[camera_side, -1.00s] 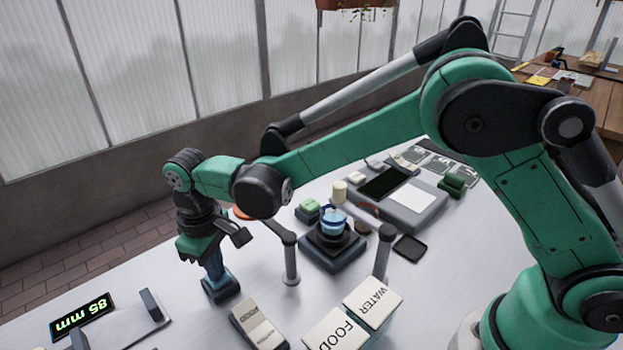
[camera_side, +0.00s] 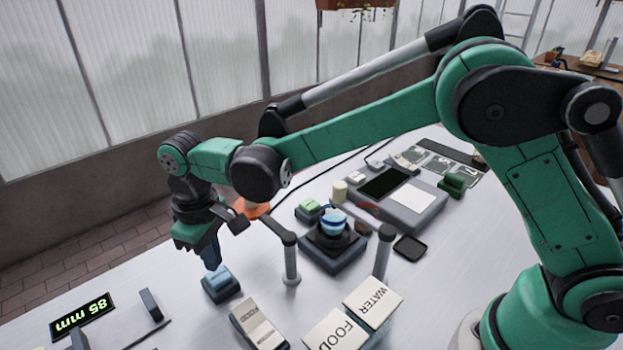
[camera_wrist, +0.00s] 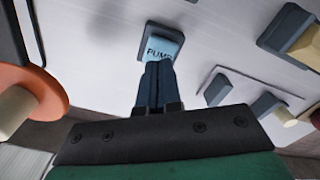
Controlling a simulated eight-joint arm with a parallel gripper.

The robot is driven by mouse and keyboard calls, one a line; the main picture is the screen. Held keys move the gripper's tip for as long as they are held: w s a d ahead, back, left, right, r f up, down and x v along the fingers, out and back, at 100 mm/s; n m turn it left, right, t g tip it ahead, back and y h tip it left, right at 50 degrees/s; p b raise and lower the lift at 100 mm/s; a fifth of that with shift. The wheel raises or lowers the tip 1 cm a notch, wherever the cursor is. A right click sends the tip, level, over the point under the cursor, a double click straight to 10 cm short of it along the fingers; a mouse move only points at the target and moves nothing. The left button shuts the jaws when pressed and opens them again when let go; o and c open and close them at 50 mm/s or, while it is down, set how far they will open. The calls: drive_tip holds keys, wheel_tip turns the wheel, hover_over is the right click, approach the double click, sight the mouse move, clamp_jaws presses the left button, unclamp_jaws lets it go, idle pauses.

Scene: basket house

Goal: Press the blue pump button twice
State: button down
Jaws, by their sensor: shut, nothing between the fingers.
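The blue pump button (camera_side: 219,279) is a light blue cap on a dark base on the white table, left of centre in the side view. In the wrist view the pump button (camera_wrist: 163,49) shows the letters "PUM", with its lower part hidden behind my fingers. My gripper (camera_side: 213,266) is shut and empty. It points down, with its fingertips just above the back-left of the button and seemingly clear of it. In the wrist view my gripper (camera_wrist: 159,66) has its two dark fingers together, overlapping the near edge of the button.
A switch block (camera_side: 258,325), FOOD box (camera_side: 335,331) and WATER box (camera_side: 373,302) stand in front and to the right. A grey post (camera_side: 291,262) stands right of the button. A green "85 mm" display (camera_side: 82,316) lies front left. An orange disc (camera_side: 256,210) is behind.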

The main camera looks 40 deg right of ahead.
idle(0.3)
wheel_tip(320, 180, up, 6)
idle(0.6)
